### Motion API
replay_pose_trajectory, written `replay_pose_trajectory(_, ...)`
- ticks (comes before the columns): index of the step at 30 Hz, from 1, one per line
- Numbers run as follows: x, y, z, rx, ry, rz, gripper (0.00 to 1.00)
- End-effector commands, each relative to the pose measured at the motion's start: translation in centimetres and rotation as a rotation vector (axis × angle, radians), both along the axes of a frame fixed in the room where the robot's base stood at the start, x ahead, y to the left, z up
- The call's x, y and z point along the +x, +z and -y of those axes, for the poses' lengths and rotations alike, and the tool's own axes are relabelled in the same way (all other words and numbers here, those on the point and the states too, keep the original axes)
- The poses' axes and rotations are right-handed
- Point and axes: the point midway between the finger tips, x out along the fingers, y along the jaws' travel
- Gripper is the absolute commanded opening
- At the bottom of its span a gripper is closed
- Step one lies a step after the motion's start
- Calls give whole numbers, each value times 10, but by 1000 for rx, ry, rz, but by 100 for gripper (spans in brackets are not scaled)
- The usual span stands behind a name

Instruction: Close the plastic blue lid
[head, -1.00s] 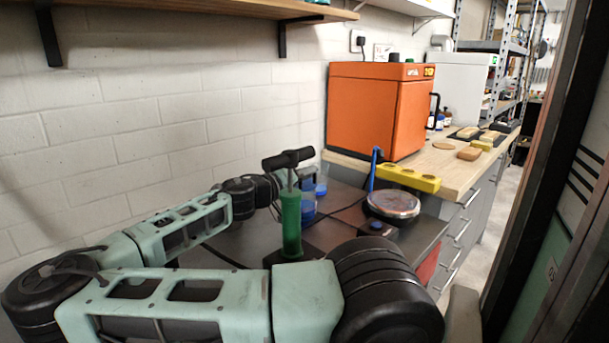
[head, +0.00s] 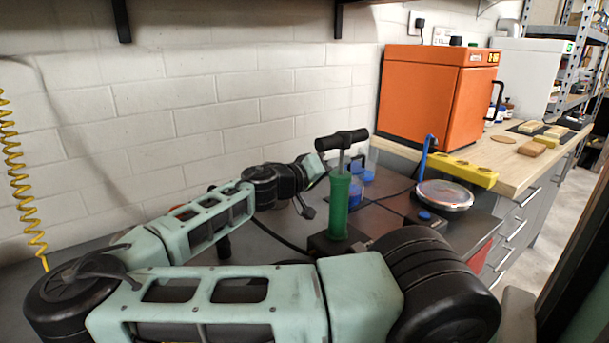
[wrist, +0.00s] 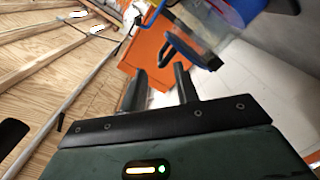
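A clear plastic container with blue parts (head: 356,192) stands on the dark bench behind the green hand pump. It shows tilted at the top of the wrist view (wrist: 228,14). A dark blue edged flap (wrist: 190,50) sticks out from its clear side there and looks like the blue lid, standing away from the body. My gripper (wrist: 160,88) has its two black fingers spread apart with nothing between them. The container is above and to the right of the fingers, not touching them. In the head view my gripper is left of the pump, its fingertips hard to make out.
The green hand pump (head: 340,205) stands upright between my arm and the container. A round clear-topped dish (head: 445,195), a yellow block (head: 458,172) and an orange oven (head: 430,98) are to the right. A white brick wall (head: 190,100) closes off the back.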

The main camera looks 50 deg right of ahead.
Motion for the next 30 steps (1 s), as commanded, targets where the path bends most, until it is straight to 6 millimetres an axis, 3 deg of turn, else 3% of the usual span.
replay_pose_trajectory(6, 19, 2, -50, -3, 11, 2, 31)
replay_pose_trajectory(12, 30, 3, -83, -3, 10, 3, 31)
replay_pose_trajectory(18, 34, 4, -97, -3, 9, 3, 31)
replay_pose_trajectory(30, 35, 4, -98, -4, 9, 4, 31)
